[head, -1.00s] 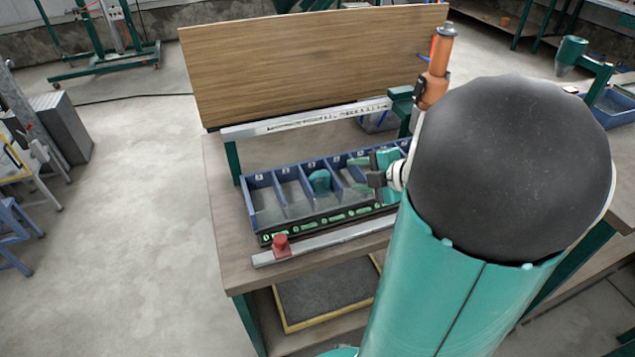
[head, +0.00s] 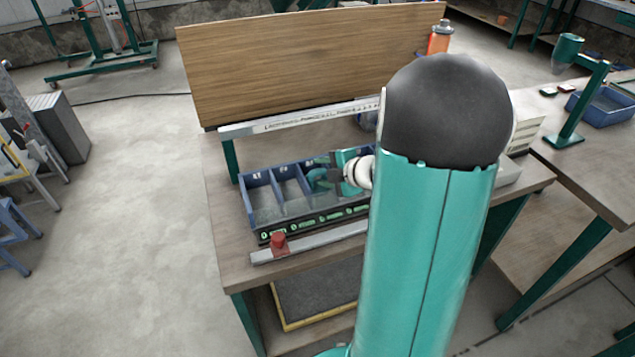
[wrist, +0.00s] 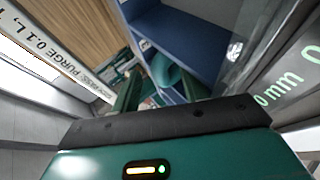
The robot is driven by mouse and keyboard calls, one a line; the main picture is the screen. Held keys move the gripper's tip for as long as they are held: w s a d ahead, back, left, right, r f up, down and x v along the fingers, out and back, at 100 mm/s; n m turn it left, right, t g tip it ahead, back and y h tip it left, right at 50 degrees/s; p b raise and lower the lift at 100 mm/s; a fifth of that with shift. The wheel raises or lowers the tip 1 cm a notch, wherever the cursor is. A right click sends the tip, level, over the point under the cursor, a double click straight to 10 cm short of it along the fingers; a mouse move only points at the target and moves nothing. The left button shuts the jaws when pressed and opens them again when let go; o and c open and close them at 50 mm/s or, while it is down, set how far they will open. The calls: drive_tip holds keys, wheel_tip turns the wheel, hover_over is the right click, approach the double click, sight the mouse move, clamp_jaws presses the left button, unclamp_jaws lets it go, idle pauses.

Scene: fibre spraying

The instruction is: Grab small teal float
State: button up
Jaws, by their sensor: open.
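The small teal float (wrist: 163,70) shows in the wrist view as a curved teal piece inside a blue compartment, just beyond my fingertips. My gripper (wrist: 160,92) is open, with one finger on either side of the picture's middle. In the head view my gripper (head: 318,181) is at the third compartment from the left of the blue bin (head: 262,217), where it largely covers the float. I cannot tell whether the fingers touch the float.
A silver rail with a red block (head: 279,243) runs along the front of the bin. A lettered rail (head: 300,118) and an upright wooden board (head: 310,60) stand behind it. The two left compartments look empty. An orange bottle (head: 440,38) stands beside the board.

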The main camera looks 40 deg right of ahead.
drive_tip(key=shift+c, duration=0.4)
clamp_jaws()
drive_tip(key=shift+r, duration=0.15)
